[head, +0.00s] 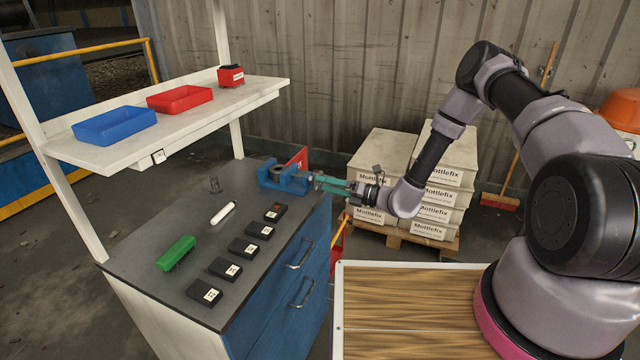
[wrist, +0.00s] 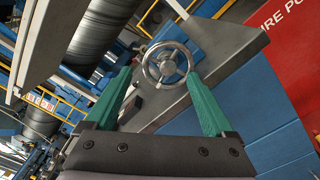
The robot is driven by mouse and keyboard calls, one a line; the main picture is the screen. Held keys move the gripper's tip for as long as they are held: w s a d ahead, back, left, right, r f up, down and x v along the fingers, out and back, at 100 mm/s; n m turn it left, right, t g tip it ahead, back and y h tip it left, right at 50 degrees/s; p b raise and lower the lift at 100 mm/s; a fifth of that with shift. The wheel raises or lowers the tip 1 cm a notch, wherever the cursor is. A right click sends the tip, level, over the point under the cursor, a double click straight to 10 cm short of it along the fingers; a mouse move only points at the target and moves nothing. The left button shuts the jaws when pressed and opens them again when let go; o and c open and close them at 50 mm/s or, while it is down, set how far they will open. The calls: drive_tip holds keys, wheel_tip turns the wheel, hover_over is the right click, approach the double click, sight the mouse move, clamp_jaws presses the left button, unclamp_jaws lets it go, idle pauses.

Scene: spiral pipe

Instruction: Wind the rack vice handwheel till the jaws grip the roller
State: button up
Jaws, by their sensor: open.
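The blue vice (head: 285,178) stands on the far right corner of the grey bench top. Its metal handwheel (wrist: 167,67) shows in the wrist view, a round spoked rim ahead of my fingers. My gripper (head: 319,183) is at the right end of the vice, with green fingers pointing at it. In the wrist view my gripper (wrist: 159,74) is open, with one finger on each side of the wheel. I cannot tell whether the fingers touch the rim. A white cylinder (head: 223,212) lies on the bench; I cannot tell if it is the roller. The vice jaws are not clear.
The bench (head: 140,265) also holds a green brush (head: 176,252) and several black labelled blocks (head: 243,247). A shelf (head: 110,152) above carries a blue tray (head: 114,125) and a red tray (head: 180,98). Stacked boxes (head: 385,155) stand on a pallet behind my gripper.

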drive_tip(key=n, duration=0.5)
drive_tip(key=w+n, duration=0.1)
drive_tip(key=n, duration=0.9)
drive_tip(key=shift+w+f+n, duration=0.15)
drive_tip(key=shift+f+n, duration=0.05)
drive_tip(key=shift+n, duration=0.2)
